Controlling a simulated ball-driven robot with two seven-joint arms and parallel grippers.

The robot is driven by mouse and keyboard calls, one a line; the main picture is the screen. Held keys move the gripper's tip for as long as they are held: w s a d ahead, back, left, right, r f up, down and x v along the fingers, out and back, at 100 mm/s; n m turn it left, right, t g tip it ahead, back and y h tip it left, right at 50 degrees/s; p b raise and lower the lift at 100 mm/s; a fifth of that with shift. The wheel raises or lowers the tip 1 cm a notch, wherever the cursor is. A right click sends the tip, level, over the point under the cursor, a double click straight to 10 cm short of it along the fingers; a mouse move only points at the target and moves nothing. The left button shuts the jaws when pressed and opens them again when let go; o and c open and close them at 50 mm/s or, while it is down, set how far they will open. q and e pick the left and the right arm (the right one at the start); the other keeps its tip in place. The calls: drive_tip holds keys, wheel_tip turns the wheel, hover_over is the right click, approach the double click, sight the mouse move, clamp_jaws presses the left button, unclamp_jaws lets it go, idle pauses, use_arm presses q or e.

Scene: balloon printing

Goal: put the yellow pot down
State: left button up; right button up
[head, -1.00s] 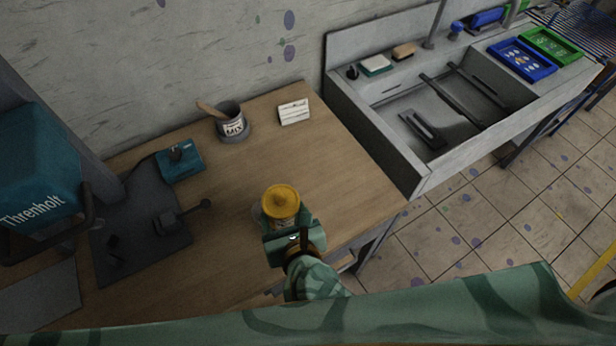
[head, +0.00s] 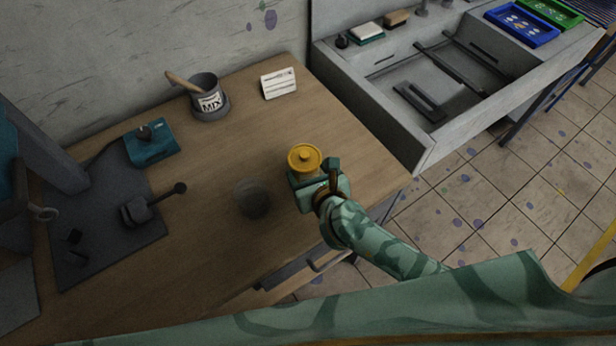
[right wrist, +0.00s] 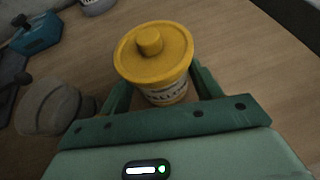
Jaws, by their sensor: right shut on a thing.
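The yellow pot (head: 305,158) has a round knobbed yellow lid and a pale printed label. My right gripper (head: 318,180) is shut on it, over the right part of the wooden table (head: 345,140). In the right wrist view the pot (right wrist: 155,60) stands upright between the two green fingers (right wrist: 160,95). Its base is hidden, so I cannot tell whether it touches the table. My left gripper is not in view.
A MIX tin (head: 210,102) with a wooden stick and a white card (head: 279,84) are at the back. A teal box (head: 150,145) and dark mat (head: 90,235) lie left; a sink (head: 400,95) is right.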

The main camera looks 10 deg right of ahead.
drive_tip(key=shift+f, duration=0.15)
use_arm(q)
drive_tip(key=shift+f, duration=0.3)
use_arm(e)
drive_tip(key=shift+f, duration=0.1)
drive_tip(key=o, duration=1.1)
drive_tip(key=shift+c, duration=0.2)
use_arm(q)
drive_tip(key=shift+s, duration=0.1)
use_arm(e)
drive_tip(key=shift+s+r, duration=0.15)
drive_tip(key=shift+r, duration=0.05)
use_arm(q)
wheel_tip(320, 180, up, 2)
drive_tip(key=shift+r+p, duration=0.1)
drive_tip(key=shift+p, duration=1)
use_arm(e)
drive_tip(key=v, duration=1.1)
drive_tip(key=shift+s, duration=0.35)
drive_tip(key=shift+d+r, duration=0.1)
